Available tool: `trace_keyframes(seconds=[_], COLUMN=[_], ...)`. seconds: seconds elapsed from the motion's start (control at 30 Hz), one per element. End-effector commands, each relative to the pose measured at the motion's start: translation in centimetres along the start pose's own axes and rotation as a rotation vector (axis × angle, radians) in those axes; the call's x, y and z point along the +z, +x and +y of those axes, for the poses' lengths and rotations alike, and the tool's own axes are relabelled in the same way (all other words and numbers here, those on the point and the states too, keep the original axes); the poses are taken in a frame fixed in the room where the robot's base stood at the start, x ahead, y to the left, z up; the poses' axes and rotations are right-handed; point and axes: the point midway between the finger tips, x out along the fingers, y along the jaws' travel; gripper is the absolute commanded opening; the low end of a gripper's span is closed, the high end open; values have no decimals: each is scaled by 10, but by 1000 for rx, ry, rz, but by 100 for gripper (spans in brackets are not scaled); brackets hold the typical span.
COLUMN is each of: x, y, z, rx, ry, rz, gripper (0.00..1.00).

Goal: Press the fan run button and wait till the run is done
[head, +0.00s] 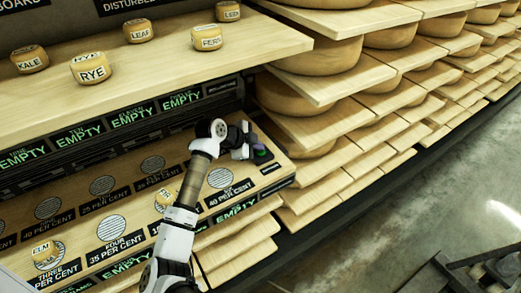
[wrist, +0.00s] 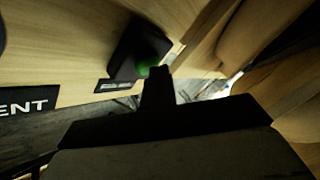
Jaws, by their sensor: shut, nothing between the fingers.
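A black button box (wrist: 128,54) with a round green button (wrist: 148,62) is mounted on the pale wood board in the wrist view. In the head view the box (head: 263,157) is at the right end of the lower shelf, partly hidden by my gripper (head: 250,148). My gripper (wrist: 158,72) is shut and empty, with its tip at the lower right edge of the green button. I cannot tell whether the tip touches it or whether the button is pressed in. A small dark label (wrist: 114,86) is beside the box, too blurred to read.
Named small cheeses, such as RYE (head: 94,69), sit on the upper shelf. Racks of large cheese wheels (head: 320,55) stand close on the right. Open floor (head: 400,200) lies lower right.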

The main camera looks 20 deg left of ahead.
Motion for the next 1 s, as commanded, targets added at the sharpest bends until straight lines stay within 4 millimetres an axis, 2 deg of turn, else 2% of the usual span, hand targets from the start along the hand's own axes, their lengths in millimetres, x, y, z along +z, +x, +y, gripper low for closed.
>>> trace_keyframes(seconds=[0.4,0.8,1.0], x=[-9,-10,-18], y=[-12,-13,-25], z=[-9,-10,-18], rx=[1,1,0], ry=[0,0,0], rz=[0,0,0], gripper=[0,0,0])
